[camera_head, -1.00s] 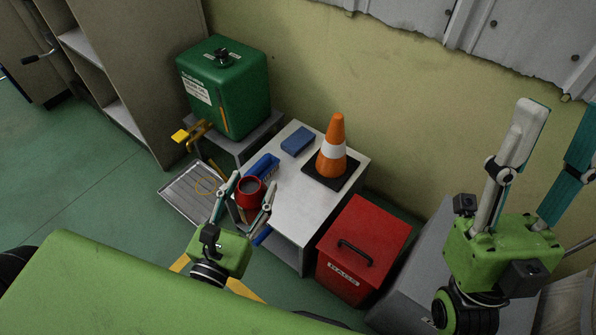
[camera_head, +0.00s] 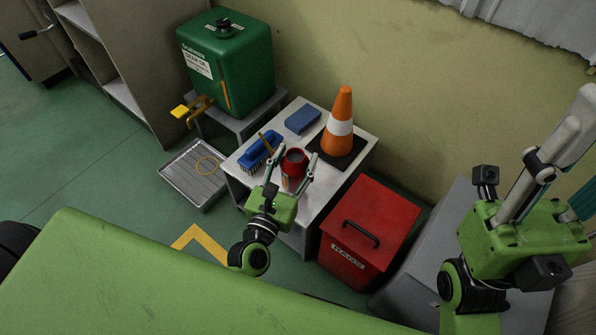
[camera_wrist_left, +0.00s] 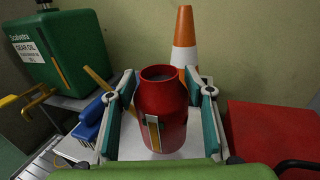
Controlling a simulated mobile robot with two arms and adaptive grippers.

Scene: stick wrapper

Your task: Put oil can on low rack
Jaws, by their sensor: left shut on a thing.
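A red can (camera_head: 295,161) with an open round top is between the fingers of my left gripper (camera_head: 291,167), which is shut on it. In the left wrist view the can (camera_wrist_left: 162,110) is upright, with a pale and yellow label on its front. It is over the front part of a low grey-white rack (camera_head: 330,195); I cannot tell whether its base touches the top. My right gripper (camera_head: 570,150) is at the right edge, fingers spread, empty, with part of it cut off by the frame.
On the rack are an orange-white cone (camera_head: 340,125) on a black base, a blue block (camera_head: 303,120) and a blue brush (camera_head: 260,150). A green gear oil container (camera_head: 228,65) stands behind left, a metal tray (camera_head: 190,180) on the floor, a red bin (camera_head: 368,230) at right.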

